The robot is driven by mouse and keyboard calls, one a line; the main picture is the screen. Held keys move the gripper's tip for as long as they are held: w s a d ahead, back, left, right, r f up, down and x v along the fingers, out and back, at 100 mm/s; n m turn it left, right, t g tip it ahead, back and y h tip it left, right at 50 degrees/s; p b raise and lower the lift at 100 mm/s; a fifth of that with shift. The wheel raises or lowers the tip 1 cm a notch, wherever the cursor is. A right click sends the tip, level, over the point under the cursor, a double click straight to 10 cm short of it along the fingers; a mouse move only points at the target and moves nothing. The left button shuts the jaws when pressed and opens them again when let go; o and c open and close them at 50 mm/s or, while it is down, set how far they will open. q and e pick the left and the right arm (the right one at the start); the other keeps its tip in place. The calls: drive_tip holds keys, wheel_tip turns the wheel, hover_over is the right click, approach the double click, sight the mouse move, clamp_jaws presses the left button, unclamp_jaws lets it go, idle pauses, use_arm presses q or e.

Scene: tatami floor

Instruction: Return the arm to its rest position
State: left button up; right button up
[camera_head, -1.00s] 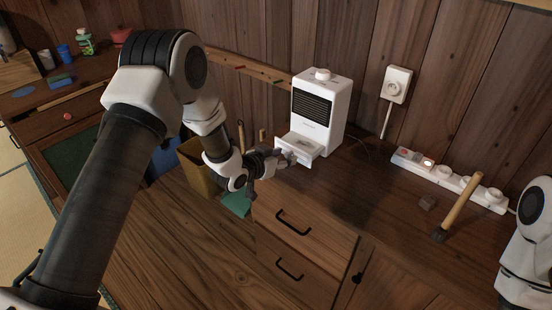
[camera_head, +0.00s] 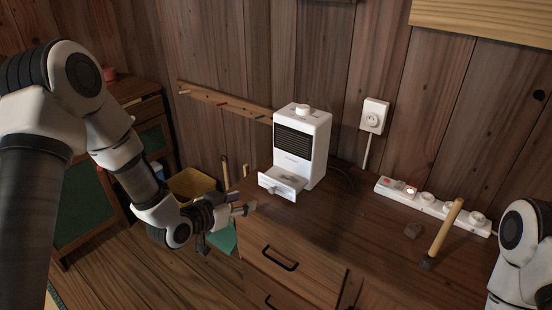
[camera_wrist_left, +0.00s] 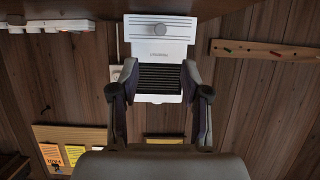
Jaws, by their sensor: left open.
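My left arm comes in from the left in the head view. My left gripper (camera_head: 243,210) is open and empty, just left of and below the white box's pulled-out drawer (camera_head: 281,184), with a gap between them. The white box (camera_head: 302,150) has a dark louvred grille and a knob on top, and it stands upright on the wooden cabinet. In the left wrist view, the two spread fingers of the gripper (camera_wrist_left: 160,78) frame the box (camera_wrist_left: 160,58) beyond them, seen upside down, with nothing between them. My right gripper is out of view; only part of my right arm shows at the right edge.
A yellowish bin (camera_head: 193,185) stands on the floor behind my left forearm. A peg rail (camera_head: 225,103) runs along the wall.

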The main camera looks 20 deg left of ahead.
use_arm(q)
drive_tip(key=s+d+f+g+y+p, duration=0.25)
drive_tip(key=s+f+g+p, duration=0.5)
drive_tip(key=s+f, duration=0.7)
drive_tip(key=s+a+f+n+g+y+p, duration=0.1)
drive_tip(key=s+n+g, duration=0.3)
drive_tip(key=s, duration=1.4)
drive_tip(key=shift+a+f+g+y, duration=0.55)
drive_tip(key=shift+f, duration=0.15)
